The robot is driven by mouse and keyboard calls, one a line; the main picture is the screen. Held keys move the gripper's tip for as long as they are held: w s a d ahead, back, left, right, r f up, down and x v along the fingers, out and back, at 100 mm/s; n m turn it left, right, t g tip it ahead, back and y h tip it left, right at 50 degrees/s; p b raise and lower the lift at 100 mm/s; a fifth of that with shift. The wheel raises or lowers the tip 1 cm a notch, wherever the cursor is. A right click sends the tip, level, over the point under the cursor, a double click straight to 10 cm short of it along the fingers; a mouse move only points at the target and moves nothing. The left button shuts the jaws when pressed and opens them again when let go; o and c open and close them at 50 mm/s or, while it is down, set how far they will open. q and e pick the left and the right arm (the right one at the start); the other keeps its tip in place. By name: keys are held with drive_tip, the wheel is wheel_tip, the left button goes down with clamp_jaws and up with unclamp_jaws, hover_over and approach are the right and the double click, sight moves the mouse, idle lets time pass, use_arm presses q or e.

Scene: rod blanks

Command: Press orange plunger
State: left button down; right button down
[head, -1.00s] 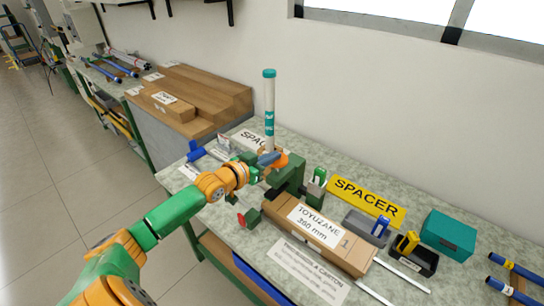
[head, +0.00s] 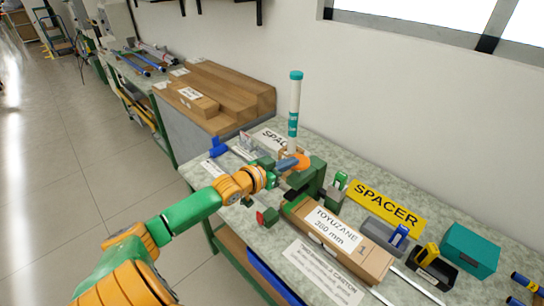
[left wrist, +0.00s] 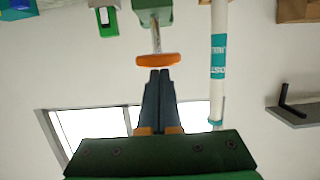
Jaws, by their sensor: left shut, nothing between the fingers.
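The orange plunger (head: 301,160) is a rounded orange head beside the green block-like fixture (head: 307,178) on the bench. In the left wrist view the plunger (left wrist: 157,60) is a flat orange disc on a thin metal rod coming out of a green housing (left wrist: 152,12). My left gripper (head: 289,164) is at the plunger in the head view. In the left wrist view the fingers (left wrist: 159,75) are shut, empty, and their tips point at the disc's face. The tips are very close to the disc; I cannot tell whether they touch. My right gripper is not in view.
A tall white tube with teal bands (head: 294,105) stands close behind the plunger. A labelled carton (head: 340,240) lies in front of the fixture.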

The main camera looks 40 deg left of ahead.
use_arm(q)
drive_tip(key=v, duration=0.8)
drive_tip(key=shift+a+f, duration=0.1)
drive_tip(key=shift+a, duration=0.05)
idle(0.5)
drive_tip(key=s+a+f+n+g+y, duration=0.1)
drive_tip(key=s+a+f+g+y, duration=0.15)
drive_tip(key=f, duration=0.55)
drive_tip(key=s+a+f+n+g+y, duration=0.1)
drive_tip(key=s+a+f, duration=0.2)
drive_tip(key=f, duration=0.5)
drive_tip(key=s+d+f+g, duration=0.1)
drive_tip(key=s+f+g, duration=0.1)
drive_tip(key=s+f, duration=0.45)
drive_tip(key=s+d+f+g, duration=0.1)
drive_tip(key=s+f+g, duration=0.15)
drive_tip(key=f, duration=0.65)
drive_tip(key=s+d+f+m+g+h, duration=0.1)
drive_tip(key=s+d+f+m+g, duration=0.1)
drive_tip(key=s+d+f, duration=0.5)
drive_tip(key=s+d+f+m+g+h+b, duration=0.1)
drive_tip(key=s+d+f+g, duration=0.3)
drive_tip(key=s+d, duration=0.7)
wheel_tip(320, 180, down, 3)
drive_tip(key=shift+s+d+r+m+b, duration=0.15)
drive_tip(key=shift+s+m+b, duration=0.2)
drive_tip(key=shift+s, duration=0.25)
drive_tip(key=shift+h, duration=0.25)
